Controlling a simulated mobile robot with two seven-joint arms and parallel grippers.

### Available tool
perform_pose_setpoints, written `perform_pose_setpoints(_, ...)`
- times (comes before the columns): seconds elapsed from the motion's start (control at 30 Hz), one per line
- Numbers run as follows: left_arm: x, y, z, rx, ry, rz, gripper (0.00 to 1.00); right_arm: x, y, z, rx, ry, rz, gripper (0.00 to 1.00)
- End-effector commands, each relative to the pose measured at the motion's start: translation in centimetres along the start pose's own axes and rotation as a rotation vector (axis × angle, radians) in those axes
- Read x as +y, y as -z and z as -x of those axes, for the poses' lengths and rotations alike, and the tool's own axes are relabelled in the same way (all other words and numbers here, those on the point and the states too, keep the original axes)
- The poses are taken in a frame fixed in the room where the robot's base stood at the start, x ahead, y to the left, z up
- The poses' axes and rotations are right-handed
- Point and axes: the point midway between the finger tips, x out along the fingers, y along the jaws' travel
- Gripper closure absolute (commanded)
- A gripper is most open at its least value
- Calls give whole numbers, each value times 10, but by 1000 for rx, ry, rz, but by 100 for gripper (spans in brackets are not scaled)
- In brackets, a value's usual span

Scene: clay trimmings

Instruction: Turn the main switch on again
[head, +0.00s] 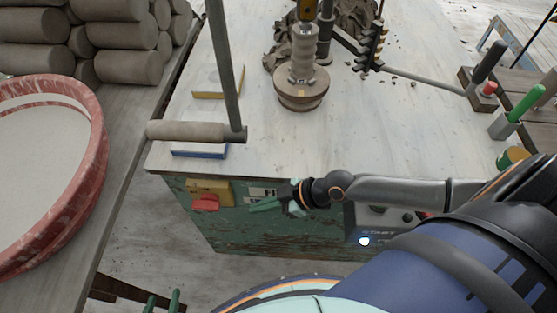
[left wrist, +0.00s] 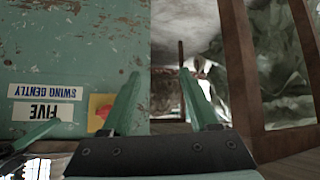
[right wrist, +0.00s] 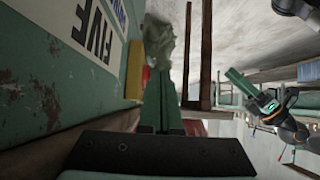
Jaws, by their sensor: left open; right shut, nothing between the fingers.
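The main switch has a red handle (head: 205,203) on a yellow plate (head: 212,188) on the green cabinet's front. In the left wrist view, its red and yellow parts (left wrist: 100,111) show beside my left finger. In the right wrist view, the yellow plate (right wrist: 134,72) shows left of my fingers. My right gripper (head: 264,206) is shut and empty in front of the cabinet, right of the handle, pointing toward it. I cannot tell whether it touches the cabinet. My left gripper (head: 162,301) is open and empty, low at the picture's bottom, below the switch.
The green cabinet (head: 290,236) carries white labels, FIVE and SWING GENTLY (left wrist: 45,92), beside the switch. Above is the whitish tabletop (head: 390,130). A red-rimmed basin (head: 95,190) stands left. Floor shows between.

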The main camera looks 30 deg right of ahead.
Motion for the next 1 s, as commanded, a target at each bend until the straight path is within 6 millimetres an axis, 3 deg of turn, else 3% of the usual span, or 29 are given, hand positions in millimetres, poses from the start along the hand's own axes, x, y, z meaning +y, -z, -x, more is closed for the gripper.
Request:
perform_pose_setpoints(0.33,8,11,-8,23,-21,-6,39,0,-20,32,-3,0,1,100)
perform_pose_setpoints(1.0,8,9,-7,18,-22,-8,39,0,-21,35,0,0,0,100)
